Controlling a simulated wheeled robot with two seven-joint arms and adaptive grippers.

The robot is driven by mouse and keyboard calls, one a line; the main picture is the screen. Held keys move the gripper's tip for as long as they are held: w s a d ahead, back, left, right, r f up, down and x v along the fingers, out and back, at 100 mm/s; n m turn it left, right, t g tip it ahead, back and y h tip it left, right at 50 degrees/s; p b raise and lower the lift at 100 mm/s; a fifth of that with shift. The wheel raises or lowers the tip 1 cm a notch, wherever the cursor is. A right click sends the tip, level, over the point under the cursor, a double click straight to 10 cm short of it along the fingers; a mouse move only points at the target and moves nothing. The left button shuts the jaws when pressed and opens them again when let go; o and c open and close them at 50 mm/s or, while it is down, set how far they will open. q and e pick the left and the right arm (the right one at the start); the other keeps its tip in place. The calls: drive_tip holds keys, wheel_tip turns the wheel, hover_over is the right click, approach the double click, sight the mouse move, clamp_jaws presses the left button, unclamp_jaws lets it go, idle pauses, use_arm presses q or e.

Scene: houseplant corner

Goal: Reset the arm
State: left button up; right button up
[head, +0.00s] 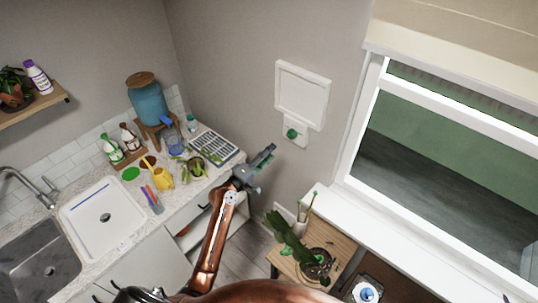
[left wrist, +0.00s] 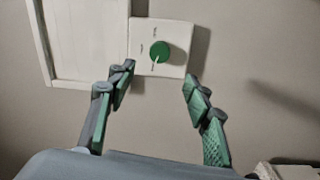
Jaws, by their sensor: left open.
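My left arm (head: 213,240) reaches up from the bottom of the head view. Its gripper (head: 266,158) is raised beside the right end of the counter, in front of the wall. In the left wrist view the gripper (left wrist: 160,85) is open, its two green-padded fingers apart with nothing between them. Beyond the fingertips is a green knob (left wrist: 160,52) on a white wall plate (left wrist: 176,66). The knob also shows in the head view (head: 292,134), up and to the right of the gripper and apart from it. My right gripper is not in view.
The counter (head: 128,228) at left holds a blue dispenser (head: 147,102), bottles, a yellow watering can (head: 162,178) and a slotted tray (head: 211,148). A potted plant (head: 290,240) stands on a wooden stand (head: 342,246) at lower right, by the windowsill (head: 385,240).

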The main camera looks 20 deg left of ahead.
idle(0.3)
